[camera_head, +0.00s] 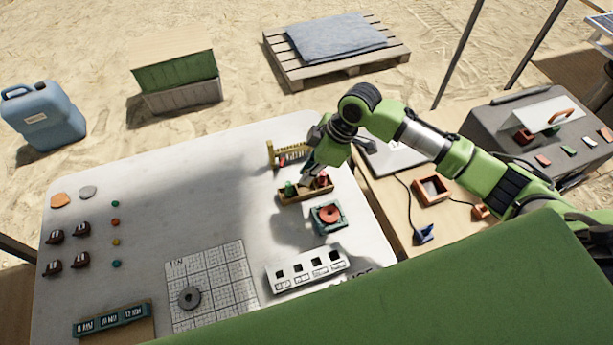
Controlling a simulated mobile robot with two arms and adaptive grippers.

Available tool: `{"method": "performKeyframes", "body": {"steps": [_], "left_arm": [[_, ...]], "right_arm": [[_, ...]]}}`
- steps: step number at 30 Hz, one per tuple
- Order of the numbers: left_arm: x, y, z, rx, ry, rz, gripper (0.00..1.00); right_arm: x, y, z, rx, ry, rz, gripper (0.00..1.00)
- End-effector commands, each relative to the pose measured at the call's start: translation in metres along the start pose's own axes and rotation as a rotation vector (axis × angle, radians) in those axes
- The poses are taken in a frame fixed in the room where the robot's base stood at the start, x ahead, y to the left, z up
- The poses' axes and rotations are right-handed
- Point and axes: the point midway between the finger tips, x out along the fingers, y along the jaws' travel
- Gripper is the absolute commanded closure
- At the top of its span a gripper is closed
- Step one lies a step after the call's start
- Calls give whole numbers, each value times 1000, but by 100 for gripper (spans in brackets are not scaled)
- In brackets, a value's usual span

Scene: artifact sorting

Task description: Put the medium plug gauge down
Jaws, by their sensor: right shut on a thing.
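My right gripper (309,174) reaches down over a small wooden rack (306,194) on the white table. It is shut on a small greyish piece, apparently the medium plug gauge, mostly hidden by the fingers. I cannot tell whether that piece touches the rack. A green-topped gauge (290,188) stands in the rack left of the gripper, and a red-topped gauge (322,180) stands to the right of it. My left gripper is not in view.
A wooden frame with pegs (286,155) stands just behind the rack. A green block with a red ring (328,216) lies in front, and a white block with square holes (306,269) lies nearer. The table's middle left is clear.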

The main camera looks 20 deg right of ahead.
Motion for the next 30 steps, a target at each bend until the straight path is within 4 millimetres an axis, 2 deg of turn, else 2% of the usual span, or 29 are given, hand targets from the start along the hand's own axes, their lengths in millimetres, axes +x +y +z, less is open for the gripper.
{"method": "performKeyframes", "body": {"steps": [4,10,22,24,25,30], "left_arm": [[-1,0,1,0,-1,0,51],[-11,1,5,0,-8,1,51],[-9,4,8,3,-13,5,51],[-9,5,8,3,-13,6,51],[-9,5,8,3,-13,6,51],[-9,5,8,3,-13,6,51]], "right_arm": [[11,7,0,2,0,0,100],[34,6,11,0,-1,-1,100],[40,6,14,0,0,1,100],[40,6,13,0,0,2,76],[40,6,13,0,0,2,72],[39,6,13,0,0,1,72]]}}
